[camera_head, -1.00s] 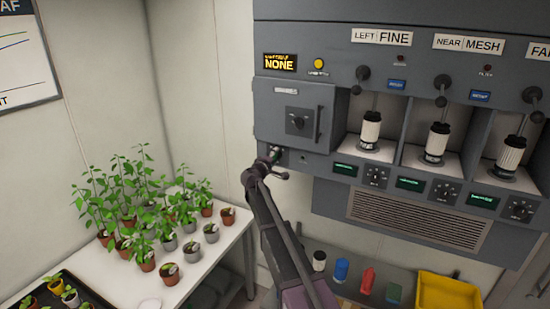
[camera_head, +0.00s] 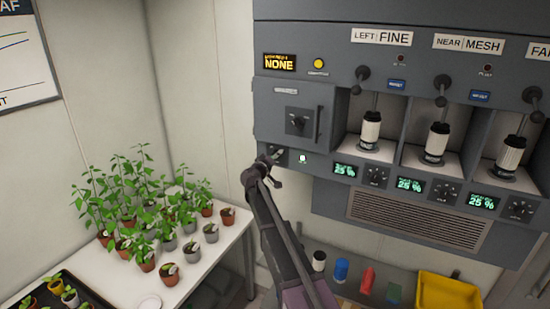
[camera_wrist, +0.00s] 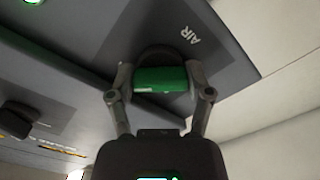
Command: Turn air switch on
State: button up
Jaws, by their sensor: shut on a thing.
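The air switch shows in the wrist view as a green handle (camera_wrist: 160,80) in a dark round mount, beside the white label AIR (camera_wrist: 190,35) on the grey panel. My gripper (camera_wrist: 159,88) has one finger on each side of the green handle and is shut on it. In the head view my gripper (camera_head: 272,160) is at the lower left corner of the grey machine (camera_head: 330,30) and hides most of the switch.
Several small displays (camera_head: 410,186) under the bays are lit and read 25 %. White cartridges (camera_head: 371,130) stand in the bays under black levers. A white table (camera_head: 205,270) with potted plants is at left. A yellow bin (camera_head: 448,295) is at lower right.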

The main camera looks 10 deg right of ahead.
jog(key=shift+w, duration=0.1)
jog(key=o, duration=1.1)
jog(key=shift+d, duration=0.1)
jog(key=shift+o, duration=0.2)
jog(key=v, duration=1.2)
